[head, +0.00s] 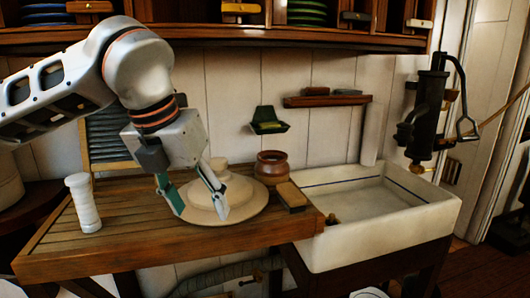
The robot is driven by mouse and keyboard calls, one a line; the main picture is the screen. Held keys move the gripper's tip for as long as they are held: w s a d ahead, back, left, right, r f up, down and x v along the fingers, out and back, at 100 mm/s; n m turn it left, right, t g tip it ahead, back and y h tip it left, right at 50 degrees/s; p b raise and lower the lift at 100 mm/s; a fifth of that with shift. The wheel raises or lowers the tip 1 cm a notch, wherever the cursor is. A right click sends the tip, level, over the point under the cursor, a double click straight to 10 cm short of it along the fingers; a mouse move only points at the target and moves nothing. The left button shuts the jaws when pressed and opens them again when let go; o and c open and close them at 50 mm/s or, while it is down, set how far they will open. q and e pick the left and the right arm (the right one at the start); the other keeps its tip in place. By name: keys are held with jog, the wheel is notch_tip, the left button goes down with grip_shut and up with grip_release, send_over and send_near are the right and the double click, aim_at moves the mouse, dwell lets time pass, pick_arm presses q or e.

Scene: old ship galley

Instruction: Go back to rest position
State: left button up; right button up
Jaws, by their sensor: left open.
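My left gripper (193,197) comes in from the left. Its two fingers are spread apart and point down, with nothing between them that I can make out. It is in front of a round cream lid or dish with a knob (242,202) on the wooden counter (130,250); I cannot tell whether it touches it. My right gripper does not show.
A white ribbed cylinder (84,203) stands on the counter at left. A brown pot (271,166) and a brush-like block (292,196) are near the white sink (385,215). A black hand pump (428,110) is at right. Shelves (270,38) hang above.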

pick_arm(q)
jog(key=s+d+f+m+g+h, duration=0.25)
jog(key=s+d+g+h, duration=0.3)
jog(key=d, duration=0.45)
jog(key=s+d+f+m+g+h, duration=0.1)
jog(key=s+d+f+g+h, duration=0.35)
jog(key=s+d+h, duration=0.4)
jog(key=w+a+n+t+h, duration=0.4)
jog(key=w+n+t+h, duration=0.4)
jog(key=w+n+t, duration=0.55)
jog(key=w+a+f+n+t+y, duration=0.2)
jog(key=a+f+n+t+y, duration=0.35)
jog(key=f+n, duration=0.35)
jog(key=w+a+f+n+t+y, duration=0.2)
jog(key=a+f+n+t+y, duration=0.3)
jog(key=f+n+y, duration=0.3)
jog(key=s+a+f+n+g+y, duration=0.2)
jog(key=s+a+f, duration=0.2)
jog(key=f, duration=0.6)
jog(key=s+a+f+n+g+y, duration=0.2)
jog(key=s+a+f+n+y, duration=0.1)
jog(key=s+f, duration=0.4)
jog(key=s+a+f+n+g+y, duration=0.2)
jog(key=s+a+f, duration=0.3)
jog(key=f, duration=0.8)
jog(key=shift+s+a+f+g, duration=0.2)
jog(key=shift+s+f+g, duration=0.1)
jog(key=shift+s, duration=0.3)
jog(key=shift+y, duration=0.25)
